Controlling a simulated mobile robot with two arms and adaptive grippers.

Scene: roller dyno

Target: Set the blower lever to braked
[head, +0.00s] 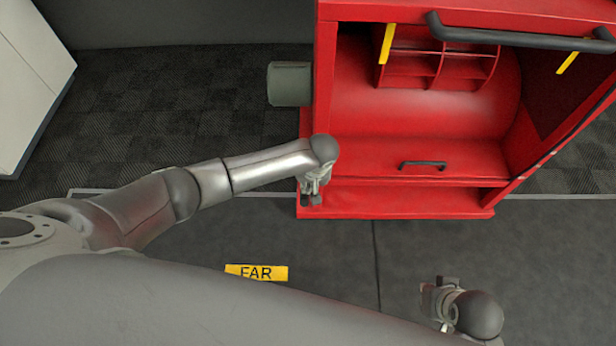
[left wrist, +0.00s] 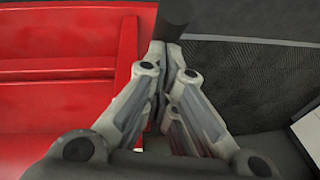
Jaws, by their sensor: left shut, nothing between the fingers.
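The red blower cabinet (head: 400,203) stands at the upper right of the head view, with an open front. A dark grey-green cylinder (head: 290,83) sticks out from its left side. My left gripper (head: 312,198) is at the cabinet's lower front left corner, fingers shut and empty. In the left wrist view my left fingertips (left wrist: 165,50) meet just below a dark upright part (left wrist: 173,18). I cannot tell whether that part is the lever, or whether the fingers touch it. The red cabinet (left wrist: 65,100) fills the left there. My right gripper (head: 436,298) is low in the head view; its jaws are unclear.
A black handle (head: 422,164) sits on the cabinet's lower red panel, and a black bar (head: 515,40) crosses its top. A yellow floor label (head: 256,272) reads "EAR". A pale cabinet (head: 28,80) stands at the upper left. The dark floor left of the red cabinet is clear.

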